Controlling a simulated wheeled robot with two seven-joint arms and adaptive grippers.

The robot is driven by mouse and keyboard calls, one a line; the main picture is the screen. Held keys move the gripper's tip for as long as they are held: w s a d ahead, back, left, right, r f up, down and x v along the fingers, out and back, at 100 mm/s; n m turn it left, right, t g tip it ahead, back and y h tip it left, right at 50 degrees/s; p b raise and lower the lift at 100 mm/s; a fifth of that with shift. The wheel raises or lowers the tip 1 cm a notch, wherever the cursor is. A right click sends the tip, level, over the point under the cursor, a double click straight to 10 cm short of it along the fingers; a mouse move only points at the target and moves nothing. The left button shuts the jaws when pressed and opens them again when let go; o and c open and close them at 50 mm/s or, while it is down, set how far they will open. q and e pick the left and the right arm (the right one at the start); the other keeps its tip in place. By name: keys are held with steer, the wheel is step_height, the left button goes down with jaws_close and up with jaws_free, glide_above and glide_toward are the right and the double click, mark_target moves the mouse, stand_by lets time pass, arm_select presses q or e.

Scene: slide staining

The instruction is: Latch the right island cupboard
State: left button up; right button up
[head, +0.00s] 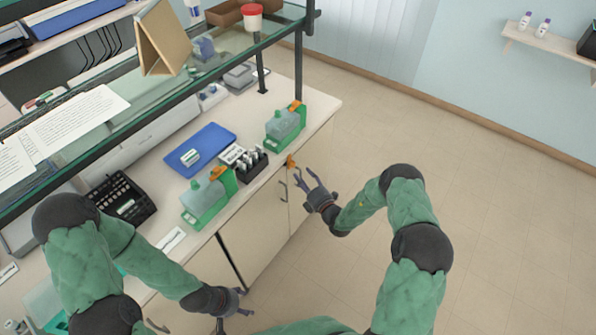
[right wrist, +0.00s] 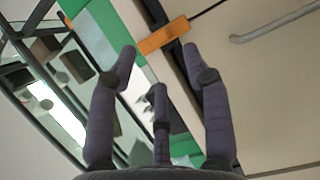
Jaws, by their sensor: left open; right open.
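The right island cupboard (head: 268,225) is under the bench, with pale doors and slim metal handles. Its doors look closed or nearly so. A small orange latch (head: 290,161) sits at the top of the door front, just under the bench edge. In the right wrist view the orange latch (right wrist: 163,36) is a bar across a dark strip, beyond the fingertips; a handle (right wrist: 280,25) is to its right. I cannot tell whether it is engaged. My right gripper (head: 306,178) is open and empty beside the latch, apart from it. My left gripper (head: 238,301) is open and empty, low at the front.
On the bench are two green-based jars, one nearer (head: 205,203) and one farther (head: 285,125), a blue tray (head: 215,138), a black rack of bottles (head: 252,165) and a black basket (head: 122,200). A glass shelf overhangs the bench. The floor (head: 480,200) to the right is clear.

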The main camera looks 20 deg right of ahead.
steer(key=v, duration=0.5)
steer(key=shift+s+d, duration=0.1)
steer(key=shift+s, duration=0.3)
steer(key=s+a+f+n+g+y, duration=0.2)
steer(key=s+a+n+g+y, duration=0.25)
steer(key=a, duration=0.25)
steer(key=s+a+f+n+g+y, duration=0.2)
steer(key=s+a+n+g+y, duration=0.1)
steer(key=s+a+n+g, duration=0.25)
steer(key=s+a+f+n+g+b, duration=0.1)
steer(key=s+a+f+n+g, duration=0.15)
steer(key=s+n, duration=0.3)
steer(key=s+a+f+n+g, duration=0.1)
steer(key=s+a+n+g, duration=0.35)
steer(key=s, duration=0.25)
steer(key=s+d+f+n+h, duration=0.1)
steer(key=s+d+n+h, duration=0.2)
steer(key=n, duration=1.1)
steer(key=s+d+f+n+h+b, duration=0.1)
steer(key=s+d+f+n+h, duration=0.1)
steer(key=n, duration=1.2)
steer(key=s+d+h, duration=0.1)
steer(key=s+h, duration=0.1)
steer(key=h, duration=0.1)
steer(key=shift+s+d+f+n, duration=0.15)
steer(key=shift+s+d+n, duration=0.1)
steer(key=shift+s+n, duration=0.1)
